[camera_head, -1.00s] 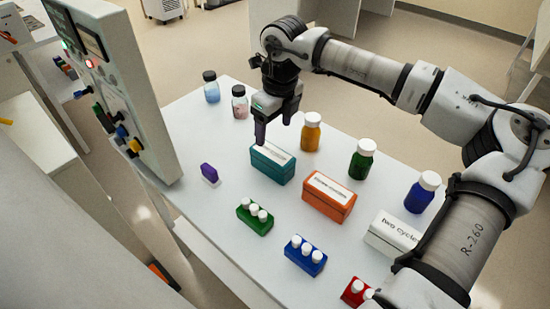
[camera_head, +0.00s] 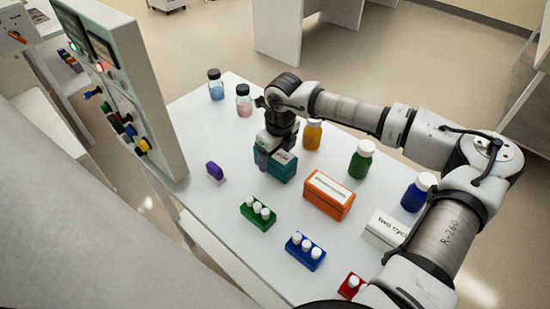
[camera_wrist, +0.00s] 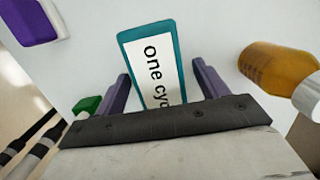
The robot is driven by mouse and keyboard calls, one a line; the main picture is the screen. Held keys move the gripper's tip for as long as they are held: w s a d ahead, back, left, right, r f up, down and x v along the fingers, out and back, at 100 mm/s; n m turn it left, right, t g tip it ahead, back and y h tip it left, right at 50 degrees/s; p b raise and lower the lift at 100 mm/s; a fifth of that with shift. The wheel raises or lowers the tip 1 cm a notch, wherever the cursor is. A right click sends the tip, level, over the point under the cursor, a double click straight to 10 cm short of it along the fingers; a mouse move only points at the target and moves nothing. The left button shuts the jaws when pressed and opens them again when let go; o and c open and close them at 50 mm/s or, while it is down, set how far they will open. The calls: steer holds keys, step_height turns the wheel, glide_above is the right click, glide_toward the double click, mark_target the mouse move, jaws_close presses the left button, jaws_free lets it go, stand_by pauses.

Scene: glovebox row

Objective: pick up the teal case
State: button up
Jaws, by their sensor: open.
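The teal case (camera_head: 284,170) stands on the white table, partly hidden behind my gripper in the head view. In the wrist view the teal case (camera_wrist: 148,38) shows its white label reading "One cyc", with its lower part cut off by the gripper body. My gripper (camera_head: 270,160) is down at the case. In the wrist view my gripper (camera_wrist: 160,85) is open, with one purple-grey finger on each side of the case and a gap visible on both sides. I cannot tell how deep the fingertips reach.
An amber bottle (camera_head: 312,135) stands just behind the case, and an orange case (camera_head: 328,196) stands to its right. A purple item (camera_head: 215,171) and a green rack (camera_head: 258,214) are left and in front. A control panel (camera_head: 125,95) rises at the table's left.

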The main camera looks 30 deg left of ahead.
steer(key=c, duration=1.1)
steer(key=shift+c, duration=0.5)
steer(key=shift+r, duration=0.15)
